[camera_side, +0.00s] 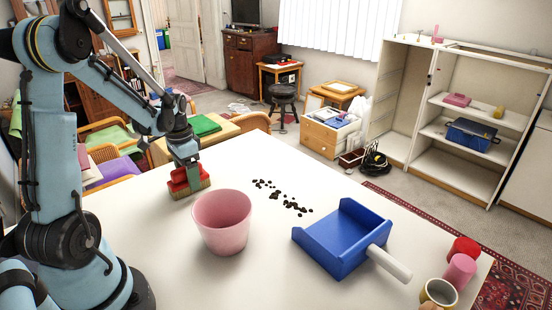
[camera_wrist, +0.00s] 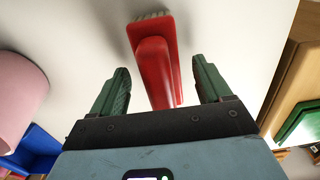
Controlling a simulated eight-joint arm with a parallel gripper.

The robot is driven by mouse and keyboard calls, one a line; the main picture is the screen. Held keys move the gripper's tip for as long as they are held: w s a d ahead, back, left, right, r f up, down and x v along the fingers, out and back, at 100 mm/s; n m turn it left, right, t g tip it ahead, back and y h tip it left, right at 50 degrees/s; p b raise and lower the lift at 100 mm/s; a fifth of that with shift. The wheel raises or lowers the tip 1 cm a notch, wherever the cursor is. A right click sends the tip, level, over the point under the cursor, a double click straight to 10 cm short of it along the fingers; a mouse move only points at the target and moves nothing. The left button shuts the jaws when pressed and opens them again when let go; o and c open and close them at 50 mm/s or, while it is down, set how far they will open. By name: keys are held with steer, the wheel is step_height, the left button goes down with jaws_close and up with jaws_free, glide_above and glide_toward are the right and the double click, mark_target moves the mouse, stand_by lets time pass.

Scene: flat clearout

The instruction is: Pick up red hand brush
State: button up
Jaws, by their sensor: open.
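The red hand brush (camera_side: 180,182) lies on the white table at the far left edge, with its pale bristles facing down. In the wrist view the red brush (camera_wrist: 154,62) runs up between the two green fingers, its wide bristled head at the top. My gripper (camera_side: 186,163) is directly above the brush in the side view, its fingers pointing down. In the wrist view my gripper (camera_wrist: 160,80) is open, with one finger on each side of the brush handle and visible gaps beside it. The lower end of the handle is hidden by the gripper body.
A pink bucket (camera_side: 222,221) stands close to the right of the brush. Dark crumbs (camera_side: 283,199) lie beyond it. A blue dustpan (camera_side: 343,238) with a white handle is on the right, with cups (camera_side: 459,271) at the corner. The table's far edge is near the brush.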

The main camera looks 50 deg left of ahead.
steer(key=shift+c, duration=0.4)
steer(key=c, duration=1.1)
steer(key=shift+r, duration=0.45)
steer(key=r, duration=0.3)
steer(key=shift+d+r, duration=0.3)
steer(key=d+r, duration=0.2)
steer(key=d, duration=0.1)
steer(key=w+d+r, duration=0.1)
steer(key=d+r, duration=0.1)
steer(key=d, duration=0.2)
steer(key=d+r, duration=0.2)
steer(key=d, duration=0.2)
steer(key=shift+w+r, duration=0.2)
steer(key=shift+w, duration=0.2)
